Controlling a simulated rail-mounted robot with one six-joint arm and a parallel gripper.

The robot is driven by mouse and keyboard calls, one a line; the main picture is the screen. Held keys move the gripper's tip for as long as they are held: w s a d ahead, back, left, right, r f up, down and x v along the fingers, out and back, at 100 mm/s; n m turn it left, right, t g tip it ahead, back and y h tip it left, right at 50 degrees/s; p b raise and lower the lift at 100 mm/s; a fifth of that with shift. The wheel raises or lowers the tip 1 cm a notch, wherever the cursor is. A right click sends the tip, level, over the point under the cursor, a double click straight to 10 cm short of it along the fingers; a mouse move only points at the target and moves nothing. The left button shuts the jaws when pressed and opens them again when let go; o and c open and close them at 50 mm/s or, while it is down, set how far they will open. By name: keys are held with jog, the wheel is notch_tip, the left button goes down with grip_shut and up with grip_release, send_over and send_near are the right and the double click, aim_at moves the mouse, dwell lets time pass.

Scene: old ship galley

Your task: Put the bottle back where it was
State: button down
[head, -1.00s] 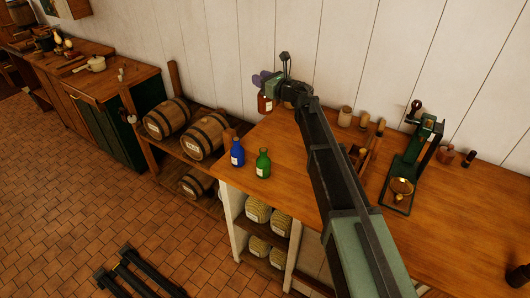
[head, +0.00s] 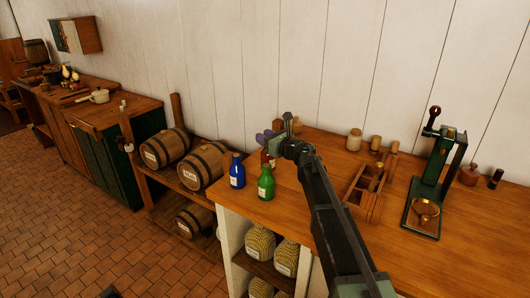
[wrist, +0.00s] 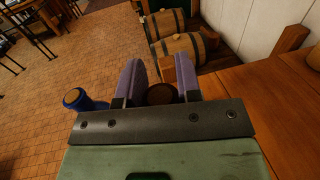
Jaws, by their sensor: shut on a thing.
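My gripper (head: 266,138) has purple fingers and is shut on a red-brown bottle (head: 267,158). The bottle is upright and partly hidden behind the wrist and the green bottle. I cannot tell whether its base touches the counter. In the wrist view its dark round top (wrist: 160,94) shows between the fingers. A blue bottle (head: 237,172) stands near the counter's left end, left of the held bottle. A green bottle (head: 266,184) stands in front of the held one. In the wrist view the blue bottle (wrist: 82,100) is left of the fingers.
The wooden counter (head: 470,215) carries a divided wooden box (head: 362,190), a green stand with a brass ring (head: 437,180) and small jars by the wall. Barrels (head: 165,148) lie on a lower rack to the left. Bare counter lies right of the green bottle.

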notch_tip(320, 180, down, 3)
jog(key=shift+r+b, duration=0.1)
jog(key=shift+b, duration=0.5)
jog(key=shift+r+p, duration=0.25)
jog(key=shift+p, duration=0.05)
jog(key=shift+f, duration=0.2)
jog(key=c, duration=0.8)
grip_release()
jog(key=shift+r, duration=0.15)
jog(key=shift+s+d, duration=0.25)
jog(key=v, duration=1.1)
jog(key=shift+d+r, duration=0.1)
jog(key=shift+d, duration=0.1)
